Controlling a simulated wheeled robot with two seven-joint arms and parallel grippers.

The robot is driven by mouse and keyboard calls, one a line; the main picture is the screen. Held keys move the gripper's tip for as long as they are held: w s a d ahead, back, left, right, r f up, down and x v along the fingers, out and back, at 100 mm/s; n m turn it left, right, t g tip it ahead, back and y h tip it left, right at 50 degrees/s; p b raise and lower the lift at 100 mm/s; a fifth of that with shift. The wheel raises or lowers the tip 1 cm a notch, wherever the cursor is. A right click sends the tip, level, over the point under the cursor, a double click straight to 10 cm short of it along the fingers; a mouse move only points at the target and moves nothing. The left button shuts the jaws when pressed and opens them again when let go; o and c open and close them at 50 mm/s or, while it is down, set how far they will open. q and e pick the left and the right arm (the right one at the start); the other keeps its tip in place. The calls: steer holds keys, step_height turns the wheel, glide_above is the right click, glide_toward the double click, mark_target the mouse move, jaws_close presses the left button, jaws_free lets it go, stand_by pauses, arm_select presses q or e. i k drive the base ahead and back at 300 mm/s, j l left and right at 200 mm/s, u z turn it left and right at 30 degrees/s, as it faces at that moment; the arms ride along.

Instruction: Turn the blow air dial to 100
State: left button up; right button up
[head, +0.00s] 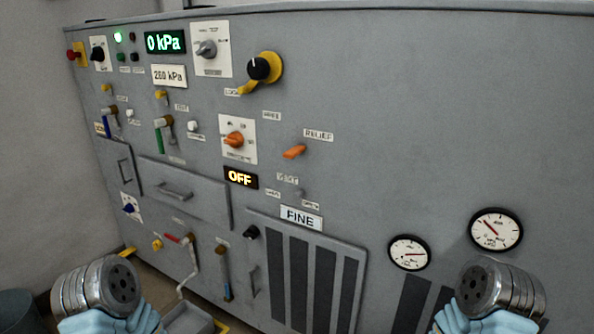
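A grey machine panel (400,120) fills the view. No label that I can read says blow air, so I cannot tell which dial it is. The candidates are a grey selector on a white plate (207,48), a black knob on a yellow disc (259,68), an orange knob on a white plate (234,139) and a blue knob on a small white plate (128,208). My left gripper (98,286) and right gripper (490,289) show as metal cylinders at the bottom corners, away from the panel controls. Their fingers cannot be made out.
Displays read 0 kPa (165,42) and OFF (240,178). An orange lever (294,151) sits by the RELIEF label. Drawers (180,192), a vent grille (313,275) and two gauges (496,229) (409,252) are lower down. The panel's upper right is bare.

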mark_target(129, 208)
steer(key=i+j, duration=0.1)
steer(key=j, duration=0.25)
steer(key=i+j, duration=0.1)
steer(key=j, duration=0.3)
steer(key=i+j, duration=0.1)
steer(key=j, duration=0.25)
steer(key=i+j+z, duration=0.2)
steer(key=j+z, duration=0.2)
steer(key=j, duration=0.85)
steer(key=j+z, duration=0.35)
steer(key=j, duration=0.95)
steer(key=z, duration=0.45)
steer(key=i+j, duration=0.05)
